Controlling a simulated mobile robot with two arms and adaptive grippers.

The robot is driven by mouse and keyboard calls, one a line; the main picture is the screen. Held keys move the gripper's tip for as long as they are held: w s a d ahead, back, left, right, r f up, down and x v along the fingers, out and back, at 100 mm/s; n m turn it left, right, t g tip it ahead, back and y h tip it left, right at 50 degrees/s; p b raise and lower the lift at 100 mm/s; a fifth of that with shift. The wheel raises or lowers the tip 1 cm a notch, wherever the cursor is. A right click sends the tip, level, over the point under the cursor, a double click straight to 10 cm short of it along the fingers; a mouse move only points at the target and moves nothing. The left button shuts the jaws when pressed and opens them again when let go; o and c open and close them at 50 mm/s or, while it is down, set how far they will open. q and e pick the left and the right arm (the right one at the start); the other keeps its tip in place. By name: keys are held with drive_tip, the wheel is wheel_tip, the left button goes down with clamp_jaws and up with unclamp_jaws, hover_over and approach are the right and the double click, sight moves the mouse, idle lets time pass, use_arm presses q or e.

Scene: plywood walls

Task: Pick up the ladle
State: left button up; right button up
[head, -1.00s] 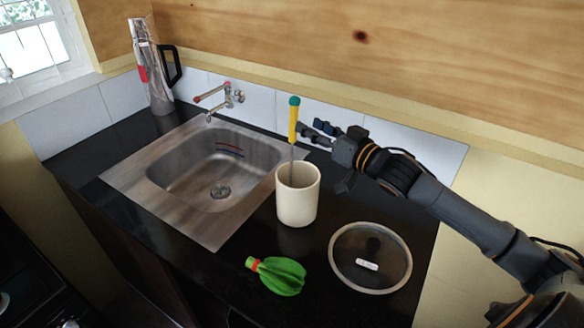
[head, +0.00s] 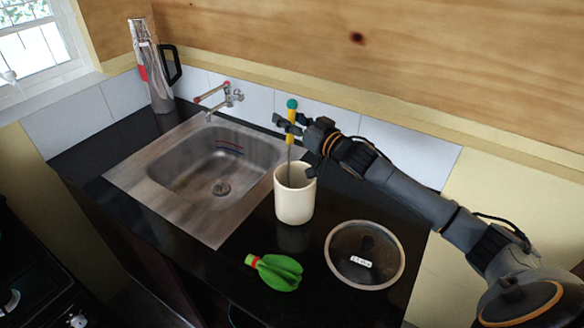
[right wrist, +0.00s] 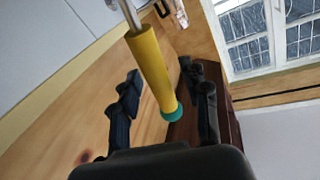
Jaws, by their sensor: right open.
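The ladle (head: 291,137) stands upright in a cream cup (head: 294,201), its yellow handle with a green tip pointing up. Its lower end is hidden inside the cup. My right gripper (head: 284,125) is at the handle, above the cup. In the right wrist view the yellow handle (right wrist: 152,68) lies between the two spread fingers of my right gripper (right wrist: 163,100), with visible space on both sides. The gripper is open and is not clamped on it. My left gripper is not in view.
A metal sink (head: 170,214) with a tap (head: 222,98) lies left of the cup. A glass lid (head: 340,262) and a green bottle-shaped item (head: 280,272) lie in front. A silver kettle (head: 155,80) stands at the back left. The tiled wall (head: 258,99) is close behind.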

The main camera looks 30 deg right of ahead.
drive_tip(key=shift+s, duration=0.25)
drive_tip(key=shift+s+r, duration=0.15)
drive_tip(key=shift+s, duration=0.05)
drive_tip(key=c, duration=0.7)
clamp_jaws()
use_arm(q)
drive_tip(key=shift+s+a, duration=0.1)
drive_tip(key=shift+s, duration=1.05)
